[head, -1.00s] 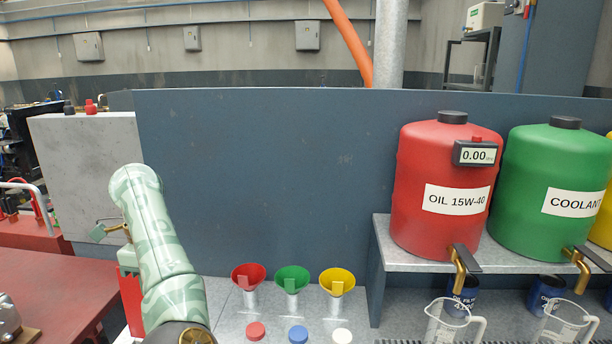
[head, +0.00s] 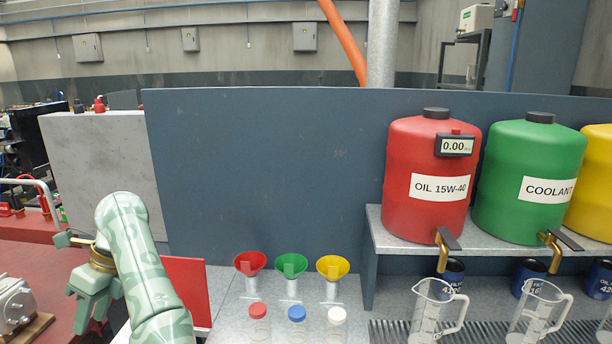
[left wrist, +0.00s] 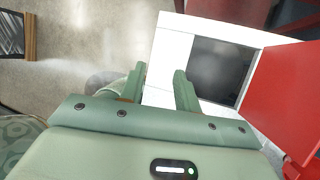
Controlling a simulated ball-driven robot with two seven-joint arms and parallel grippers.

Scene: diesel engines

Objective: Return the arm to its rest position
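My left arm, green with a camouflage pattern, reaches in from the bottom left of the head view. Its left gripper (head: 92,305) points down beside the left end of the grey bench, over the red floor area. In the left wrist view the two fingers of the left gripper (left wrist: 158,82) stand apart with nothing held between them. Below them are a pale floor and a white box with a dark opening (left wrist: 218,68) and a red panel (left wrist: 285,95). My right gripper is in neither view.
Red, green and yellow funnels (head: 291,265) and several capped bottles (head: 297,314) stand on the bench. A shelf (head: 400,236) at right holds the red oil tank (head: 430,165) and green coolant tank (head: 530,170). Clear jugs (head: 430,312) stand below. A metal part (head: 14,302) is at far left.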

